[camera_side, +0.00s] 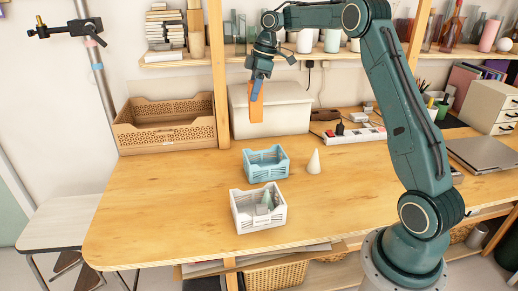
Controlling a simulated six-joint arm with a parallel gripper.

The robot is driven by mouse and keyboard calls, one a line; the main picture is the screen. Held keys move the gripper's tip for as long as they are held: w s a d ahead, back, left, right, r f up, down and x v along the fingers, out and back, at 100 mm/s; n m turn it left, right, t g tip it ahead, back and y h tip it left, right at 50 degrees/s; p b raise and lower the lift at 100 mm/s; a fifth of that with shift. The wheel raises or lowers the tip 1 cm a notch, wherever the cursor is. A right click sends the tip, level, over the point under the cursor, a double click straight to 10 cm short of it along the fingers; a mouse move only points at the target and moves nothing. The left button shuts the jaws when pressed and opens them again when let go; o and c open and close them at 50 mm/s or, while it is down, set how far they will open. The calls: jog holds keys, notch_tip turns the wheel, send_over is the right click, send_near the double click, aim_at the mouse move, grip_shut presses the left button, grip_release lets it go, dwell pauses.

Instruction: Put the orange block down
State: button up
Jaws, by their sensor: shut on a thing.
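The orange block (257,106) hangs upright in the air, in front of the large white bin at the back of the table. My gripper (257,90) points down and is shut on the block's upper part. The block's lower end is free and looks clear of the wooden table (150,215). My fingers hide part of the block's top.
A blue crate (265,164) and a white crate (258,209) with grey and green things inside stand below. A white cone (314,162) stands right of the blue crate. A brown crate (165,127) is back left. The table's left part is clear.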

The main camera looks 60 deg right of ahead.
jog(key=shift+a, duration=0.15)
jog(key=s+a+n, duration=0.1)
jog(key=s+a, duration=0.4)
jog(key=a, duration=0.5)
jog(key=s+a, duration=0.5)
jog(key=a, duration=0.4)
notch_tip(320, 180, down, 16)
jog(key=shift+a+r, duration=0.2)
jog(key=shift+r, duration=0.05)
jog(key=shift+s+f, duration=0.1)
jog(key=shift+f, duration=2.05)
jog(key=shift+f, duration=0.15)
